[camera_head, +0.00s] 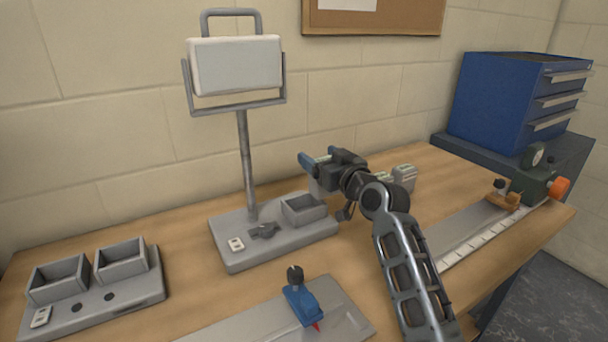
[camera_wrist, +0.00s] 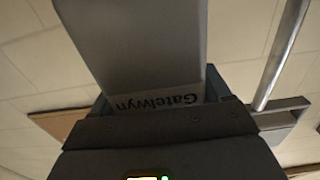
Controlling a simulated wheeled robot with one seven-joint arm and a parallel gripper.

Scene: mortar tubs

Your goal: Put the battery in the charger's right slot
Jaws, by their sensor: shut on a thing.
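My gripper (camera_head: 318,161) is raised over the back of the bench, right of the lamp pole. It is shut on a grey battery (camera_wrist: 135,45), which fills the upper middle of the wrist view and carries an upside-down "Gatelwyn" label. In the head view the battery is mostly hidden; a small grey part shows under the fingers. The charger (camera_head: 92,312) lies at the front left of the bench, well apart from the gripper. Its left slot (camera_head: 44,296) and right slot (camera_head: 123,272) are open-topped grey boxes, and both look empty.
A work lamp (camera_head: 236,66) stands on a grey base (camera_head: 275,245) with one box-like socket (camera_head: 304,210), between gripper and charger. A blue tool (camera_head: 302,303) lies on a grey plate (camera_head: 250,330) in front. Grey blocks (camera_head: 404,174) stand behind my arm. A blue drawer cabinet (camera_head: 505,105) is right.

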